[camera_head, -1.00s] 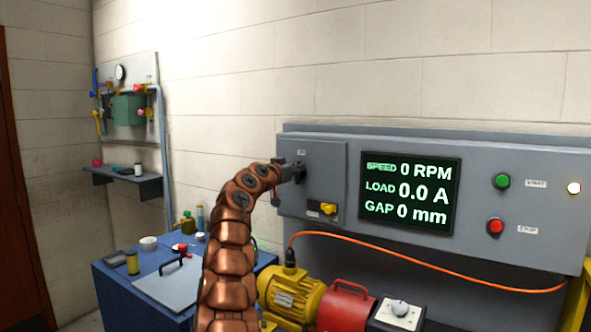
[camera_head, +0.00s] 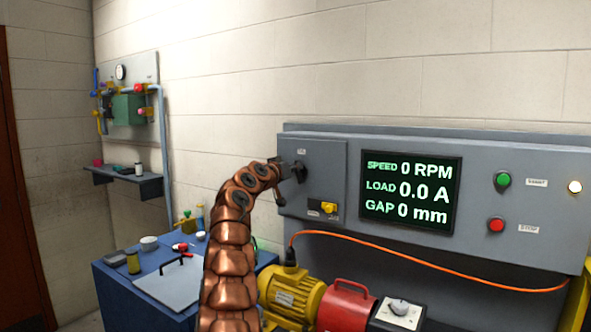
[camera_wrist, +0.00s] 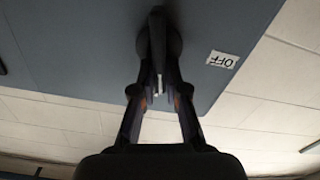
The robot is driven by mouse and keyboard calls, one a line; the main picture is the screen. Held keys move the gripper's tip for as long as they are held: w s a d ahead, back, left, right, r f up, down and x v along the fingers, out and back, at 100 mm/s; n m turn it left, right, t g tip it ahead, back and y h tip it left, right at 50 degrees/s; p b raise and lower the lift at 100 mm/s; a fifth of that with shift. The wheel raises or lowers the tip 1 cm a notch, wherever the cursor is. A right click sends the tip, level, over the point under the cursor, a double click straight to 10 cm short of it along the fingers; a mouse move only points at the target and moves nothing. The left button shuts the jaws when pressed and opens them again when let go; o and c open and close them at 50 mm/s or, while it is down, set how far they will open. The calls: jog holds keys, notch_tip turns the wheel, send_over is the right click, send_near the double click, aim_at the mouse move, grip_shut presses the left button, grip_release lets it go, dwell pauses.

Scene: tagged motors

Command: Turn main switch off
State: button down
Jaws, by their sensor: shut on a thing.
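The main switch (camera_head: 299,172) is a dark rotary handle on the left door of the grey control panel (camera_head: 323,162). In the wrist view its dark handle (camera_wrist: 157,38) projects toward my gripper (camera_wrist: 160,94). The fingers are closed on the handle from both sides. A white OFF label (camera_wrist: 222,59) sits beside the switch in that view, tilted. In the head view my gripper (camera_head: 284,172) is at the switch, partly hidden by my copper-coloured arm. The exact angle of the handle is hard to tell.
The display (camera_head: 410,192) reads 0 RPM, 0.0 A and 0 mm. A green button (camera_head: 503,180), a red button (camera_head: 496,225) and a pale lamp (camera_head: 574,187) are at right. A yellow motor (camera_head: 291,297) stands below. A blue bench (camera_head: 125,303) is at left.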

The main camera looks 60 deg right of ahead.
jog(key=shift+w+f+n+b, duration=0.25)
jog(key=shift+f+n, duration=0.05)
jog(key=shift+n, duration=2.15)
jog(key=shift+w+f+n+b, duration=0.2)
jog(key=shift+f+n+b, duration=0.15)
jog(key=shift+n, duration=2.05)
jog(key=shift+w+f+n+b, duration=0.2)
jog(key=shift+w+f+n, duration=0.1)
jog(key=shift+n, duration=2.15)
jog(key=c, duration=1.2)
grip_release()
jog(key=shift+a, duration=0.1)
